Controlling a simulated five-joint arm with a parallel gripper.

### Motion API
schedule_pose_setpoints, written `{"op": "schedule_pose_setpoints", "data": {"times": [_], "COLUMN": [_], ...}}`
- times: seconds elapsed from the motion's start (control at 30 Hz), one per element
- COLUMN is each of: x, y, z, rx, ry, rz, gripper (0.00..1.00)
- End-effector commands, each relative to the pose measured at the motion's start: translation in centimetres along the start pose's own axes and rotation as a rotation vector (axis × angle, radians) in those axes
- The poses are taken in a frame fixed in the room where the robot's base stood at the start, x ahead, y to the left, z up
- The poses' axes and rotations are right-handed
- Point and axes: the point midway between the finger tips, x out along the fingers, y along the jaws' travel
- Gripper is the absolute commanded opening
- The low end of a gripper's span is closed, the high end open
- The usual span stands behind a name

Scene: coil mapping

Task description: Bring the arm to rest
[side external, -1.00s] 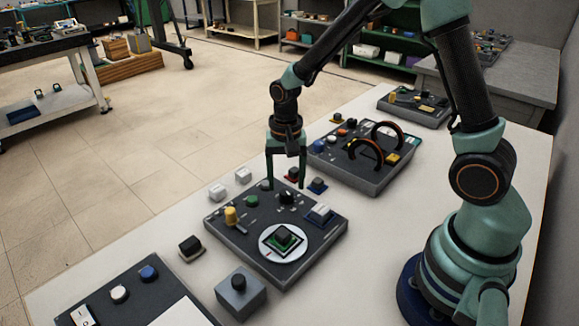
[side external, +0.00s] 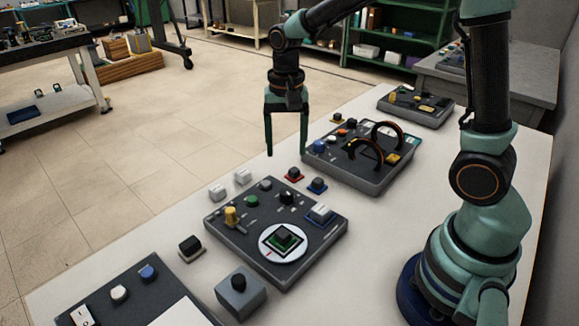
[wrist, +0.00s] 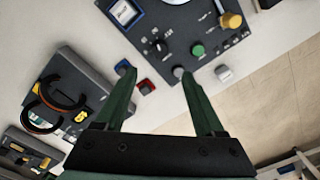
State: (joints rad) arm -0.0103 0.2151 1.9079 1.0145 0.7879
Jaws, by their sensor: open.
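My gripper (side external: 286,150) is open and empty, with two green fingers pointing down. In the side external view it hangs above the far edge of the white table (side external: 160,232), behind the middle control panel (side external: 247,233). The fingers touch nothing that I can see. In the wrist view my gripper (wrist: 158,85) has its fingers spread wide, and the panel (wrist: 190,30) shows beyond the fingertips. The panel carries a yellow knob (side external: 231,217), a green button (side external: 251,201) and a round white dial (side external: 268,248) with a dark square block on it.
A panel with two dark arched handles (side external: 360,181) stands to the right of my gripper. Small red (side external: 293,176) and blue (side external: 317,186) based switches lie between the panels. A grey box with a black knob (side external: 240,293) stands in front.

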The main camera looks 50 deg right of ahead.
Motion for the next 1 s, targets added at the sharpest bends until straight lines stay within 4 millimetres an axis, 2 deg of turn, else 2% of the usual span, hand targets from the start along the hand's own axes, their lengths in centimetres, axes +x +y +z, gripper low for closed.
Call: {"op": "schedule_pose_setpoints", "data": {"times": [0.17, 0.3, 0.5, 0.8, 1.0], "x": [-2.4, -5.1, -7.7, -9.1, -9.2], "y": [0.9, 2.3, 4.6, 7.1, 7.6], "z": [0.8, 2.1, 4.2, 6.6, 7.1], "rx": [-0.098, -0.243, -0.456, -0.706, -0.761], "ry": [0.053, 0.130, 0.256, 0.426, 0.463], "rz": [-0.048, -0.101, -0.157, -0.189, -0.189], "gripper": [0.71, 0.71, 0.71, 0.71, 0.71]}}
